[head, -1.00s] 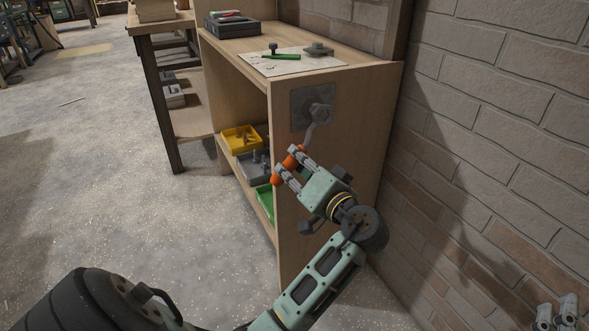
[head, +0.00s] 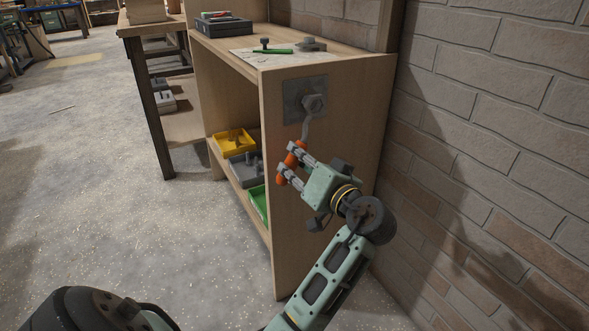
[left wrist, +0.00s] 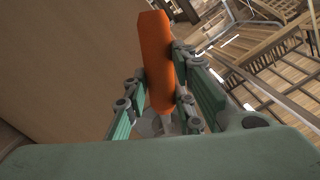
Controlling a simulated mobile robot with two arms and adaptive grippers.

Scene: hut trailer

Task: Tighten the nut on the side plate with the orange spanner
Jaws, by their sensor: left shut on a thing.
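The side plate (head: 291,101) is a dark grey square on the wooden cabinet's end panel. A grey nut (head: 314,102) sits on it. The spanner's grey shank (head: 306,130) hangs down and slightly left from the nut; its head appears to be at the nut, but I cannot tell how well it fits. My left gripper (head: 288,164) is shut on the spanner's orange handle (head: 281,180), below the plate. In the left wrist view the orange handle (left wrist: 156,60) stands between the fingers. My right gripper is out of view.
The wooden cabinet (head: 330,190) stands beside a brick wall (head: 480,150) on the right. A white sheet (head: 262,59) with a green-handled tool lies on top. Yellow (head: 222,150), grey and green bins fill the lower shelf. Floor (head: 90,200) is clear to the left.

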